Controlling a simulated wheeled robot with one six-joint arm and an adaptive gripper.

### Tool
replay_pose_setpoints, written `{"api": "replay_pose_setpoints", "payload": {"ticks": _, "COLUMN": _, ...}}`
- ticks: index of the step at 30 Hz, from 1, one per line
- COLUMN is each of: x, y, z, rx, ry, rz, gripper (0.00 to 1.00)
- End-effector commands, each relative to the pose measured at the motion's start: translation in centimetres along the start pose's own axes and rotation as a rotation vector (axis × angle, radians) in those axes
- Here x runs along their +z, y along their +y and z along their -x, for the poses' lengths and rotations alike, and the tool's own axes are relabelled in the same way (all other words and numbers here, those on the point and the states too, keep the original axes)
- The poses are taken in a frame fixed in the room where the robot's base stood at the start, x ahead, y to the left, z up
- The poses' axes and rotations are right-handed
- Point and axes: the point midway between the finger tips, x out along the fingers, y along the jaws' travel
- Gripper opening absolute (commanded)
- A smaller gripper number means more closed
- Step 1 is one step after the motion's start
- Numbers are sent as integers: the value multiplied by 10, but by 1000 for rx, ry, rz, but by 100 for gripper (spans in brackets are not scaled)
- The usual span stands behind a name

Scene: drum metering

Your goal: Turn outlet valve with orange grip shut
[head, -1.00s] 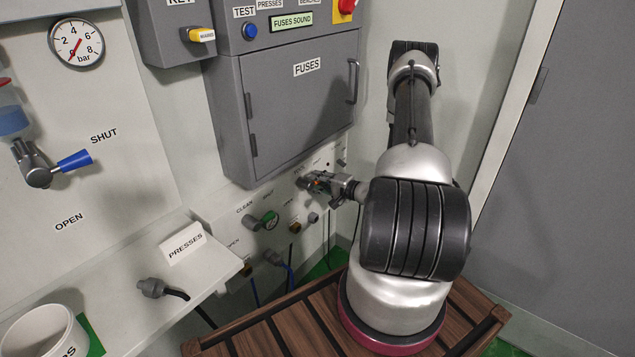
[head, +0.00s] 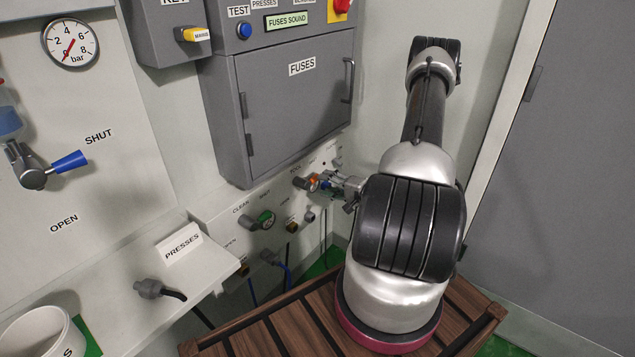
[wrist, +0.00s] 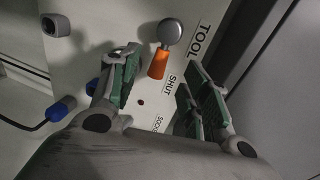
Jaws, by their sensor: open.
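The outlet valve shows in the wrist view as a grey round hub with an orange grip (wrist: 158,65). The grip hangs down from the hub, its tip near a SHUT label. In the head view the orange grip (head: 313,183) is small, on the low wall panel below the fuse box. My gripper (wrist: 160,72) is open, with one finger to the left of the grip and one to the right. No contact with the grip shows. In the head view my gripper (head: 332,184) is just right of the valve, its fingers partly hard to make out.
A green-marked valve (head: 264,219) sits left along the same panel. The fuse box (head: 290,105) overhangs above. In the wrist view a blue connector with a black cable (wrist: 62,108) and a grey knob (wrist: 54,26) lie left. A shelf (head: 195,265) juts out at lower left.

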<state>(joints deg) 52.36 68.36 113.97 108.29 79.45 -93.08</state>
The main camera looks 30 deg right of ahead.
Motion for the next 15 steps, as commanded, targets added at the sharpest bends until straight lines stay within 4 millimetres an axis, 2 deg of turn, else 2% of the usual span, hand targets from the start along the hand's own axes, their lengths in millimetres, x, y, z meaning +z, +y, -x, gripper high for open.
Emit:
{"api": "replay_pose_setpoints", "payload": {"ticks": 3, "x": -1, "y": 0, "z": 26, "rx": 0, "ry": 3, "rz": 0, "gripper": 47}}
{"api": "replay_pose_setpoints", "payload": {"ticks": 6, "x": -1, "y": 0, "z": 41, "rx": 0, "ry": 2, "rz": 0, "gripper": 47}}
{"api": "replay_pose_setpoints", "payload": {"ticks": 10, "x": 0, "y": 0, "z": 53, "rx": 0, "ry": 0, "rz": 0, "gripper": 47}}
{"api": "replay_pose_setpoints", "payload": {"ticks": 15, "x": 0, "y": 0, "z": 56, "rx": 0, "ry": -1, "rz": 0, "gripper": 47}}
